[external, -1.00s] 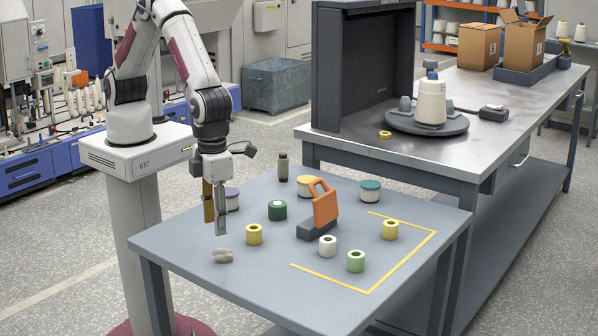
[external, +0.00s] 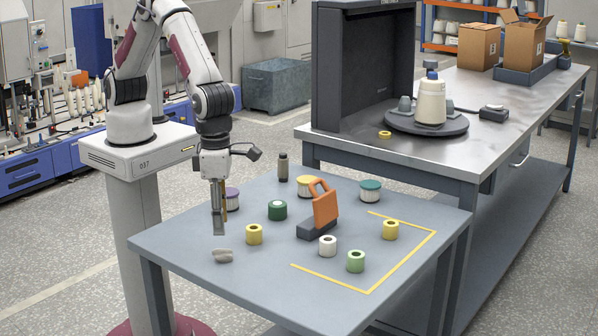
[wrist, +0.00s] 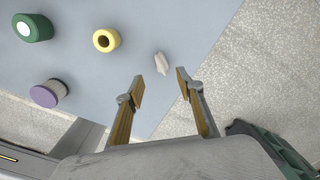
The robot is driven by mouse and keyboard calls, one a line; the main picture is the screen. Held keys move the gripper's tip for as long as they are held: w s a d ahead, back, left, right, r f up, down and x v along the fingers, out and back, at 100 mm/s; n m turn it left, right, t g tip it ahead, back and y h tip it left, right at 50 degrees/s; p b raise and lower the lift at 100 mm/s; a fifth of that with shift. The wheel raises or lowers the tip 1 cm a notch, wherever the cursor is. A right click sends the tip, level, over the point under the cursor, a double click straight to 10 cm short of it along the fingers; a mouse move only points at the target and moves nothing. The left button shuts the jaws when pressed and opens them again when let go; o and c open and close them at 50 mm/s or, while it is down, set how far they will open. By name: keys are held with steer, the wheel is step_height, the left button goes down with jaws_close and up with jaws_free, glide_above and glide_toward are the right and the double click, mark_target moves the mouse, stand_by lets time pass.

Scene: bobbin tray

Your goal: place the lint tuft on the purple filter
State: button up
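The lint tuft (external: 222,255) is a small pale grey lump on the table near its front left edge; it also shows in the wrist view (wrist: 161,63). The purple filter (external: 232,199) is a white pleated cylinder with a purple top, partly hidden behind my gripper in the external view. In the wrist view the purple filter (wrist: 48,94) stands to the left, clear of the fingers. My gripper (external: 218,228) is above the table, above and slightly behind the lint tuft. Its fingers (wrist: 160,82) are apart and empty, with the tuft beyond the gap between their tips.
A yellow spool (external: 254,234) and a green spool (external: 277,210) stand right of my gripper. Yellow-topped (external: 306,187) and teal-topped (external: 370,190) filters stand at the back. White (external: 327,246) and light green (external: 356,261) spools stand front right.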

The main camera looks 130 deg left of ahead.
mark_target(222, 249)
steer(key=shift+f, duration=1.3)
steer(key=shift+w+d+f, duration=0.15)
steer(key=shift+f, duration=2.4)
steer(key=c, duration=0.8)
